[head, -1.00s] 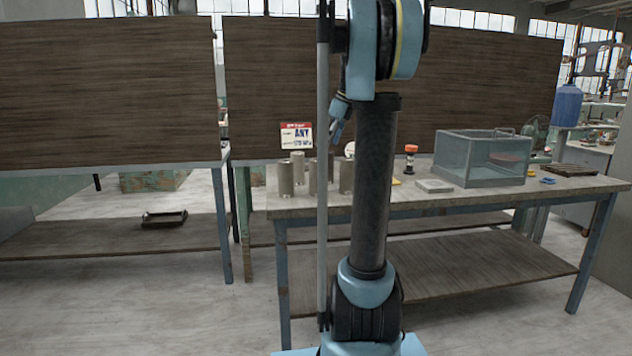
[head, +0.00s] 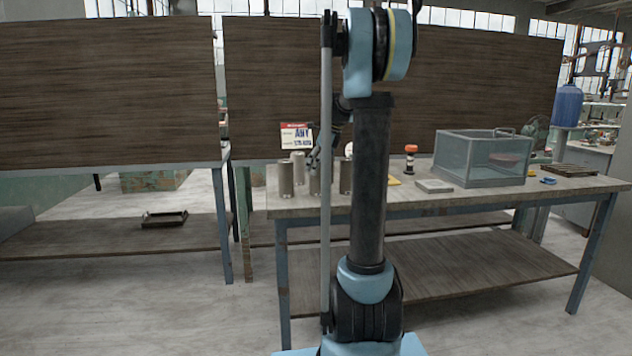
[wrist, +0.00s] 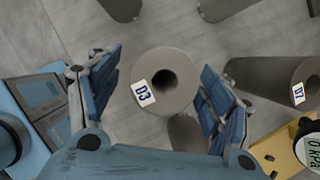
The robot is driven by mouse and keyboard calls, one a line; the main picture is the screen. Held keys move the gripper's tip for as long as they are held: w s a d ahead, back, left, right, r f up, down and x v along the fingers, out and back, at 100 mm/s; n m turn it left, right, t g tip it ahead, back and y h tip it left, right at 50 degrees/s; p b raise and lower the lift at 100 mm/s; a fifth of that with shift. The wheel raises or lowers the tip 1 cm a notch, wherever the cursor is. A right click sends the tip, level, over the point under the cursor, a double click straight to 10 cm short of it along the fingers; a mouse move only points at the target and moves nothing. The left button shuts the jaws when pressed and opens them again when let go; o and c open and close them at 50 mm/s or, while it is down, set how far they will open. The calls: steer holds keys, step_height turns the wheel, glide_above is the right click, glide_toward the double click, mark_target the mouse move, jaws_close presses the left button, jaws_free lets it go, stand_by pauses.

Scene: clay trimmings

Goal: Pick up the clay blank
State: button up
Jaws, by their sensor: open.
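Several grey clay cylinders stand on the workbench (head: 450,198) in the head view. One of them (head: 315,182) is just below my gripper (head: 318,158). The task names no tag, so I cannot tell which cylinder is meant.
Other cylinders (wrist: 225,8) stand at the top edge. A sign (head: 296,136) stands behind the cylinders. A clear tank (head: 480,160) and an orange-topped item (head: 410,152) are farther right.

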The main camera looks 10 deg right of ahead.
steer(key=shift+x, duration=2.7)
steer(key=shift+w+d, duration=0.1)
steer(key=shift+w, duration=0.05)
steer(key=c, duration=1.6)
steer(key=shift+c, duration=0.2)
